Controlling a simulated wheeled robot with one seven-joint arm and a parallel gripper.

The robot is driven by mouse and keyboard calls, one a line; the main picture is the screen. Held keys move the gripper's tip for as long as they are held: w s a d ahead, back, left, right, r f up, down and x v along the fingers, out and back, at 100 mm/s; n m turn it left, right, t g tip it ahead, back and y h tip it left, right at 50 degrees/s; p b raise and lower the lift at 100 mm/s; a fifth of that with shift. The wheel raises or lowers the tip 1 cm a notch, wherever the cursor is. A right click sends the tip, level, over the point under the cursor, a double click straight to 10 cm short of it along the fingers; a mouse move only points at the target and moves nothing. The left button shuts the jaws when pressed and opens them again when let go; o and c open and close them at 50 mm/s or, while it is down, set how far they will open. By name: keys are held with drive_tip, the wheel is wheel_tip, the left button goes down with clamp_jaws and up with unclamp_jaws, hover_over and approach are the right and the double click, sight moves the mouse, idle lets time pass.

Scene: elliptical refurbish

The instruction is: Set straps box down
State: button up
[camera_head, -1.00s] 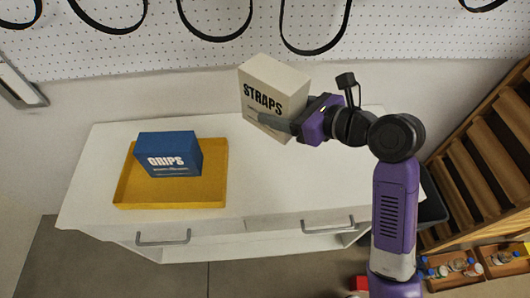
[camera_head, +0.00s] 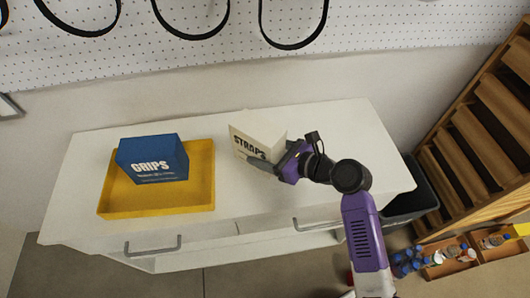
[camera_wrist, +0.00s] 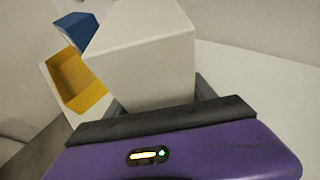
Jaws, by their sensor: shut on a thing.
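The straps box (camera_head: 257,138) is cream-white with dark "STRAPS" lettering. In the head view it is at the white cabinet top, right of the yellow tray, and slightly tilted. My gripper (camera_head: 268,163) is shut on it from the right and front. In the wrist view the box (camera_wrist: 140,55) fills the upper middle, between the dark fingers of my gripper (camera_wrist: 160,105). I cannot tell whether its bottom touches the cabinet top, as the fingers hide part of it.
A yellow tray (camera_head: 112,200) holding a blue grips box (camera_head: 153,158) is on the left of the white cabinet (camera_head: 345,130). The cabinet top right of my gripper is clear. A pegboard with black straps is behind. A dark bin (camera_head: 412,195) and wooden shelving (camera_head: 480,130) stand right.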

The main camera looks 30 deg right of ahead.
drive_tip(key=shift+f, duration=0.25)
drive_tip(key=shift+f, duration=0.1)
drive_tip(key=o, duration=1.7)
drive_tip(key=shift+f, duration=0.1)
